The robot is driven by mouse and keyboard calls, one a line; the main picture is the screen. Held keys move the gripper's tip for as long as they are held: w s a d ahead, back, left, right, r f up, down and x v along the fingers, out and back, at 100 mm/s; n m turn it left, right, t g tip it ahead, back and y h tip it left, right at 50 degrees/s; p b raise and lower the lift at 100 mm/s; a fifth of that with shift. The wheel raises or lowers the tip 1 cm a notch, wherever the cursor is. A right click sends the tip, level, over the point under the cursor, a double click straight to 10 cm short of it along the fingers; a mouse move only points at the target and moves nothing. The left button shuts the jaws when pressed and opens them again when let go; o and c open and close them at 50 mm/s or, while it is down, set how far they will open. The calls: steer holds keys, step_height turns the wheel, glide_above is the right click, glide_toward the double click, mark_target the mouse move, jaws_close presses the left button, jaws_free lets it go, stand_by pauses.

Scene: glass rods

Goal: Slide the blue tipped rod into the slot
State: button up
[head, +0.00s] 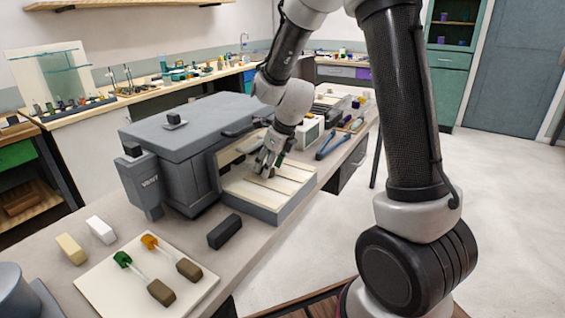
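My gripper (267,168) points down at the cream slotted board (289,185) in front of the grey box-shaped apparatus. The board lies on a grey base and has several thin dark lines across it. The gripper's fingertips are small and dark here. I cannot tell whether they hold anything or touch the board. I cannot make out a blue tip on any rod; the area under the gripper is partly hidden. A green-tipped rod (140,277) and an orange-tipped rod (171,256) lie on a cream mat (105,293) at the front left, each with a brown block end.
The grey apparatus (200,130) stands behind the board, with a "VENT" part (148,182) on its left. A dark block (224,231), a white block (101,230) and a yellowish block (71,249) lie on the bench. Blue-handled tongs (333,147) lie beyond the board.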

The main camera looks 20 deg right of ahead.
steer(key=shift+s+a, duration=0.1)
steer(key=shift+a, duration=0.05)
steer(key=d+v, duration=0.1)
steer(key=v, duration=0.7)
steer(key=shift+s, duration=0.15)
stand_by(0.7)
